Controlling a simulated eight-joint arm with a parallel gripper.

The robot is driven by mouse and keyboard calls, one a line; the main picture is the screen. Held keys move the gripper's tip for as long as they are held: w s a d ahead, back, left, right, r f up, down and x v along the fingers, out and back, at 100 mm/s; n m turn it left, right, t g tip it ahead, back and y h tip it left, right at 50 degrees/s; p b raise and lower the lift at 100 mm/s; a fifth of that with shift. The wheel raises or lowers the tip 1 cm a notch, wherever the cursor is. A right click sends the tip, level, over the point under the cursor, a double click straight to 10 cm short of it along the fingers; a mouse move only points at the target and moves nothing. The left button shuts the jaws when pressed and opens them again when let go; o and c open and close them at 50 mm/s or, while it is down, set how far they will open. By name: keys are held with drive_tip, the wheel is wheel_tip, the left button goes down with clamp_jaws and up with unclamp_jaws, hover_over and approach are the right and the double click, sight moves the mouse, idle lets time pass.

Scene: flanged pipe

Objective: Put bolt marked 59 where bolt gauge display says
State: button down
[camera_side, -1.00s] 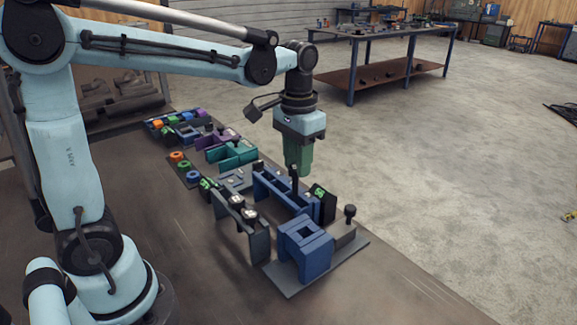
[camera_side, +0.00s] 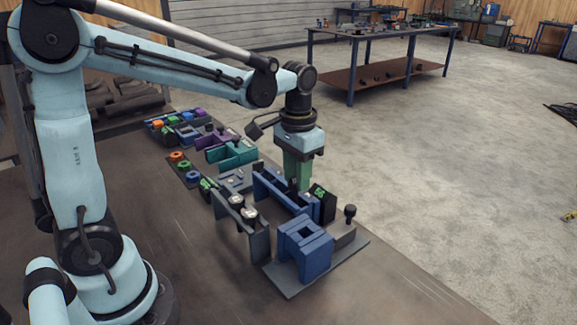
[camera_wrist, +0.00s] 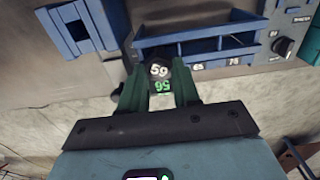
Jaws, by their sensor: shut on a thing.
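My gripper (camera_side: 298,186) points straight down over the far right end of the long blue rack (camera_side: 268,187). In the wrist view its green fingers (camera_wrist: 160,82) are closed about a dark bolt marked 59 (camera_wrist: 158,69). The bolt's lower part is hidden in the side view, and I cannot tell whether it is inside the rack. A black display block with green digits (camera_side: 320,194) stands at the rack's right end. The digits also show between the fingers in the wrist view (camera_wrist: 163,87), upside down, apparently 56. The rack (camera_wrist: 212,45) has divided compartments with white labels, apparently 65 and 76.
A blue square block fixture (camera_side: 306,250) stands on a grey plate in front, with a black-knobbed post (camera_side: 350,215) beside it. A dark grey holder (camera_side: 241,222) with white-marked bolts stands at left. Teal (camera_side: 232,153) and purple fixtures are behind.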

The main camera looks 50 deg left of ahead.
drive_tip(key=shift+f, duration=1.2)
idle(0.7)
drive_tip(key=shift+c, duration=1.7)
unclamp_jaws()
drive_tip(key=shift+r, duration=0.1)
drive_tip(key=shift+r, duration=3.45)
